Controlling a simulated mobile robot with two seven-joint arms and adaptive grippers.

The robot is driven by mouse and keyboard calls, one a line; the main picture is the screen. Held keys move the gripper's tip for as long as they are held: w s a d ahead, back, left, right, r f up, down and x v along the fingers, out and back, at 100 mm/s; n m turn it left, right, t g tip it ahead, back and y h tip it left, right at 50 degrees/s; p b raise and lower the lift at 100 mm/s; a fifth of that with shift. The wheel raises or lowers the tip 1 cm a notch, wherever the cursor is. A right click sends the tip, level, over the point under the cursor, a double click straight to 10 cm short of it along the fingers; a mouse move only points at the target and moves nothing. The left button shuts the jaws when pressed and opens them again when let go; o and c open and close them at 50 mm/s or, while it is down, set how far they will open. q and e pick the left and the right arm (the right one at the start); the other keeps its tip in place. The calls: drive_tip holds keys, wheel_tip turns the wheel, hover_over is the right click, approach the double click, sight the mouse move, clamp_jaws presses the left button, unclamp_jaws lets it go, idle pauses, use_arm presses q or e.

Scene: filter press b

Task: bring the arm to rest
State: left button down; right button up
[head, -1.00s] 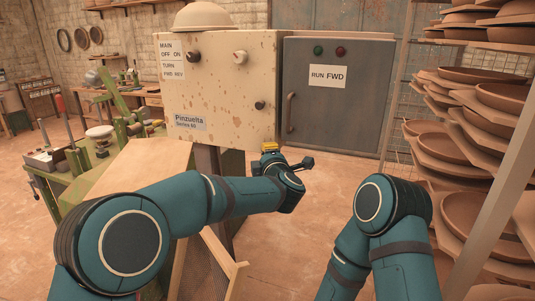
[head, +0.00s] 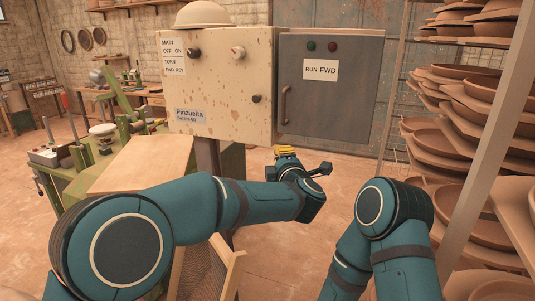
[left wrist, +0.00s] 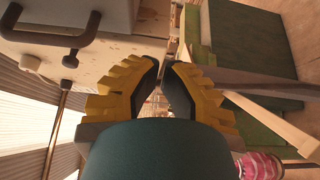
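My left arm reaches in from the left in the head view. Its yellow-fingered gripper (head: 287,152) is below the grey door (head: 330,105) of the control cabinet, apart from it. In the left wrist view the two yellow fingers (left wrist: 161,66) nearly meet at the tips, with nothing held between them. My right arm shows at the lower right as a bent elbow; its gripper is out of view. The speckled cream cabinet (head: 220,85) has a dark knob, a light knob and a small dark knob. The door carries a green and a red button and a RUN FWD label.
Shelves of brown clay dishes (head: 470,130) stand close on the right behind a slanted post (head: 480,170). A green workbench (head: 75,180) with tools is at the left. Open floor (head: 345,180) shows beneath the door.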

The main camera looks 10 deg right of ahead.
use_arm(q)
drive_tip(key=s+a+f+m+g+h, duration=0.15)
drive_tip(key=a+f+m+g, duration=0.35)
drive_tip(key=f, duration=0.6)
drive_tip(key=s+a+f+m, duration=0.2)
drive_tip(key=s+a+f, duration=0.1)
drive_tip(key=a+f, duration=0.55)
drive_tip(key=s+a+f+m+g+h, duration=0.1)
drive_tip(key=s+a+f+m+g, duration=0.25)
drive_tip(key=f, duration=0.85)
drive_tip(key=s+a+f+m+g, duration=0.1)
drive_tip(key=s+a+f, duration=0.3)
drive_tip(key=s, duration=0.4)
drive_tip(key=s+a+f+m+g, duration=0.2)
drive_tip(key=s+a+f+g, duration=0.2)
drive_tip(key=s, duration=0.4)
drive_tip(key=s+a+f+m+g, duration=0.2)
drive_tip(key=s+a+f, duration=0.3)
drive_tip(key=s, duration=0.3)
drive_tip(key=shift+s+f+g, duration=0.15)
drive_tip(key=shift+g, duration=0.3)
